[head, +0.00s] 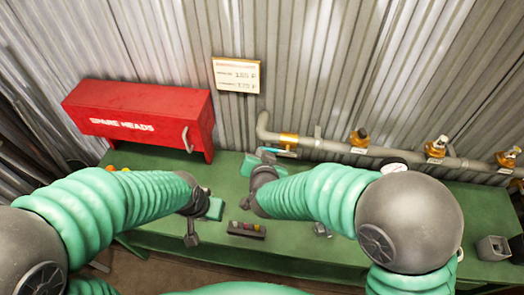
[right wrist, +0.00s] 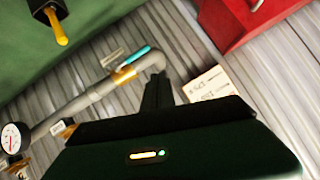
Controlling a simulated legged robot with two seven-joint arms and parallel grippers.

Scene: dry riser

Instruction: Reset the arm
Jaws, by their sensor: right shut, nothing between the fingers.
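My right gripper (head: 267,155) is at the end of the right arm, above the back of the green bench near the left end of the grey pipe. In the right wrist view its dark fingers (right wrist: 158,90) stand together with nothing between them. My left gripper (head: 191,238) hangs over the bench at the left, pointing down; its arm hides part of it and I cannot tell its jaw state. No held object is visible.
A red SPARE HEADS cabinet (head: 140,112) stands back left. The pipe (head: 330,146) has a cyan lever (right wrist: 134,57), several tagged fittings and a gauge (right wrist: 12,138). A dark tray (head: 246,231) and a grey box (head: 493,248) sit on the green bench (head: 470,205).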

